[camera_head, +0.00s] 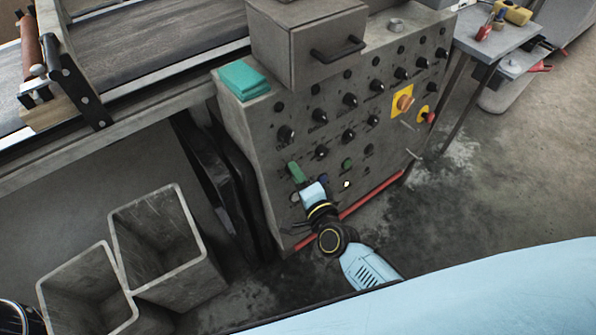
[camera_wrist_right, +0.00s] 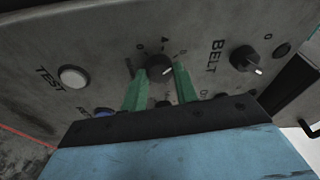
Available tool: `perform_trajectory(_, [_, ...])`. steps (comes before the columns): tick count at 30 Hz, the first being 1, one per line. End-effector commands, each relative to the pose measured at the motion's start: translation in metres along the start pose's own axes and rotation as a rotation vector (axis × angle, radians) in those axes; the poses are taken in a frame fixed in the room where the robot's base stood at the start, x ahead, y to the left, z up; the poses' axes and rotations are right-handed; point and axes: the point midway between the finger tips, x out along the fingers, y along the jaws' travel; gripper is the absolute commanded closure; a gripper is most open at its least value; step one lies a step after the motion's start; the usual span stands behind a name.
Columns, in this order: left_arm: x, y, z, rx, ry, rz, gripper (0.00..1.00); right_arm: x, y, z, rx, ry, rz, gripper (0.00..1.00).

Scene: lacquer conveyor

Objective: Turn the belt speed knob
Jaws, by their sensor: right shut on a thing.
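The grey control panel (camera_head: 335,115) carries rows of black knobs. My right gripper (camera_head: 297,172) is at its lower left part. In the right wrist view, the green fingers of the right gripper (camera_wrist_right: 163,72) stand on either side of a dark knob (camera_wrist_right: 161,68) and are shut on it. Dial marks show around this knob; its label is partly hidden. Another black knob (camera_wrist_right: 245,60) with a white pointer sits to the right, beside the printed word BELT. I cannot tell from the print which knob sets belt speed. My left gripper is not in view.
A white button (camera_wrist_right: 73,77) marked TEST lies left of the fingers. An orange-red switch on a yellow plate (camera_head: 403,101) is on the panel's right. A teal block (camera_head: 244,79) and a box with a handle (camera_head: 306,40) rest on top. Open bins (camera_head: 163,237) stand lower left.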

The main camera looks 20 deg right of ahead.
Motion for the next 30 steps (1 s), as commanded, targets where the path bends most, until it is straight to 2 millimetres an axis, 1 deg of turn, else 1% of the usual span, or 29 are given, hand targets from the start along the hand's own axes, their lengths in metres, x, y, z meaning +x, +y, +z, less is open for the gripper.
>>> perform_trajectory(3, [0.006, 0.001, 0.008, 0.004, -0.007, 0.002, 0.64, 0.000, -0.002, 0.001, 0.064, 0.004, 0.012, 0.93])
perform_trajectory(10, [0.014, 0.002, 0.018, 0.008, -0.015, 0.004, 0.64, 0.000, -0.002, 0.001, 0.135, 0.008, 0.025, 0.93])
perform_trajectory(26, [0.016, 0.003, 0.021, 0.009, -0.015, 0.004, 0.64, 0.001, -0.001, 0.001, 0.155, 0.008, 0.029, 0.93])
perform_trajectory(27, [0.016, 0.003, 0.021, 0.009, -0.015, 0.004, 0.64, 0.001, -0.001, 0.001, 0.155, 0.008, 0.029, 0.67])
perform_trajectory(30, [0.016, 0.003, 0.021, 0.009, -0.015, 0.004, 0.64, 0.001, -0.001, 0.001, 0.155, 0.009, 0.029, 0.54])
